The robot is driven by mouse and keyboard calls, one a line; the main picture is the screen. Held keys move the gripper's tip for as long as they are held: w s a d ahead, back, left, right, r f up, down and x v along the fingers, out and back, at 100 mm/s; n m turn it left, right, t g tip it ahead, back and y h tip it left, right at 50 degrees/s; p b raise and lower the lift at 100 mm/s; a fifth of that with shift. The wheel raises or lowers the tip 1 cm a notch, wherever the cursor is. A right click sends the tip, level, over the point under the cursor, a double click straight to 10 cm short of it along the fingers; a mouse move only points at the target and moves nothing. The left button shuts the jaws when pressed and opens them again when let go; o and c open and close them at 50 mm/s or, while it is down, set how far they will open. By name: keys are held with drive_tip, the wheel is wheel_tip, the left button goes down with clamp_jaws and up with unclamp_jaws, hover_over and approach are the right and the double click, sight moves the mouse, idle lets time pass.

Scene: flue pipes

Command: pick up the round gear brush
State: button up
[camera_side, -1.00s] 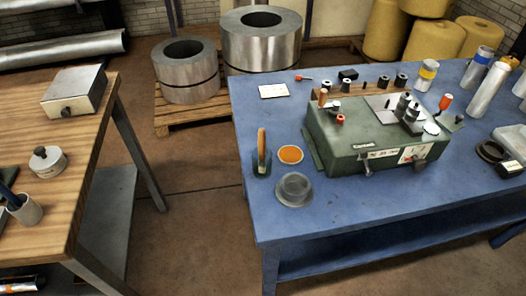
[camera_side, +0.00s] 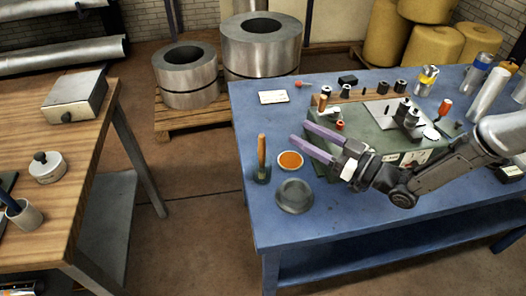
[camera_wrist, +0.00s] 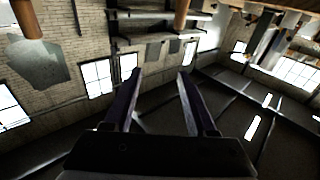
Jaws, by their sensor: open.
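A brush with an upright wooden handle (camera_side: 262,150) and a dark grey-green lower part stands near the left edge of the blue table; it looks like the round gear brush. In the wrist view a wooden handle (camera_wrist: 27,18) above a grey-green body, likely the same brush, shows at the upper left, outside the fingers. My gripper (camera_side: 299,132) is open and empty, with purple fingers pointing left. It is to the right of the brush and apart from it, above the table. Its fingertips also show in the wrist view (camera_wrist: 158,74) with nothing between them.
An orange-filled dish (camera_side: 290,160) sits right of the brush, and a round grey dish (camera_side: 294,196) in front. A green machine (camera_side: 390,120) stands behind my arm. A white card (camera_side: 273,97) lies toward the back. The table's left edge is close to the brush.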

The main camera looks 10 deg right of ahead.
drive_tip(key=g, duration=0.1)
approach(261, 138)
drive_tip(key=x, duration=0.7)
drive_tip(key=shift+w+a, duration=0.1)
drive_tip(key=shift+w, duration=0.05)
drive_tip(key=x, duration=0.6)
drive_tip(key=shift+w+f, duration=0.25)
drive_tip(key=shift+f, duration=0.05)
drive_tip(key=shift+d, duration=0.2)
clamp_jaws()
